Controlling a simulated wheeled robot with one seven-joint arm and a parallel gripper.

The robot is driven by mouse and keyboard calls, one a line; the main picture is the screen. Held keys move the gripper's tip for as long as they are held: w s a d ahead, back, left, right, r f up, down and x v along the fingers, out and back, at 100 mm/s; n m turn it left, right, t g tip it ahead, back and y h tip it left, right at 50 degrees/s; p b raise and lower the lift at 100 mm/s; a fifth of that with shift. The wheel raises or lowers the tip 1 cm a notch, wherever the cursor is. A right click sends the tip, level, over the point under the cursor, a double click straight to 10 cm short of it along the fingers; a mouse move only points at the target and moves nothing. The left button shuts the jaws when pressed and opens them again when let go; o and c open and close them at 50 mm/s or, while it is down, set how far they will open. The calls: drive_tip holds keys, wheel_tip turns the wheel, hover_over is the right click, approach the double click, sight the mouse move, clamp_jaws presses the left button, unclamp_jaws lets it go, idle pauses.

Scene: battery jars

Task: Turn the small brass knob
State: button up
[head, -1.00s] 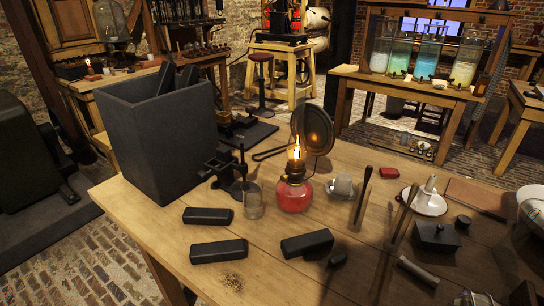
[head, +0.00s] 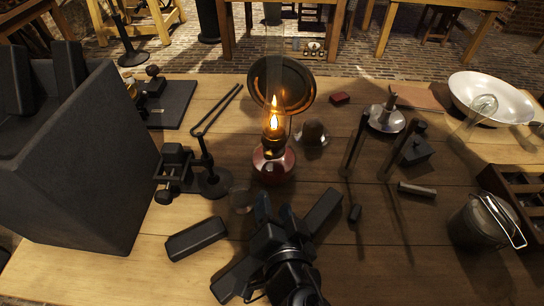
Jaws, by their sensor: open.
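An oil lamp (head: 270,166) with a red base and a lit flame stands near the middle of the table, a round dark reflector (head: 283,80) behind it. I cannot clearly make out a brass knob on its dark burner. A small brass-coloured part (head: 131,90) shows on a device on a dark board at the back left; I cannot tell whether it is a knob. My gripper (head: 275,212) is at the front middle, on the near side of the lamp, apart from it. Its fingers point toward the lamp, open, with nothing seen between them.
A glass tumbler (head: 242,199) stands just left of my fingers. Black blocks (head: 196,238) lie around my gripper. A clamp stand (head: 207,180) is left of the lamp, a big dark box (head: 110,165) further left. Upright rods (head: 355,145) and a metal pail (head: 478,226) stand right.

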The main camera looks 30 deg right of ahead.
sight(268, 157)
drive_tip(key=w+d+m, duration=0.1)
drive_tip(key=w, duration=0.1)
drive_tip(key=w+d+r+m+h+p, duration=0.1)
drive_tip(key=w, duration=0.2)
drive_tip(key=w+d+h+p, duration=0.1)
drive_tip(key=w+d, duration=0.1)
drive_tip(key=w, duration=0.1)
drive_tip(key=shift+r+m, duration=0.3)
drive_tip(key=shift+m, duration=0.1)
drive_tip(key=shift+w+d+f, duration=0.2)
drive_tip(key=shift+w+f, duration=0.05)
drive_tip(key=shift+w, duration=0.2)
clamp_jaws()
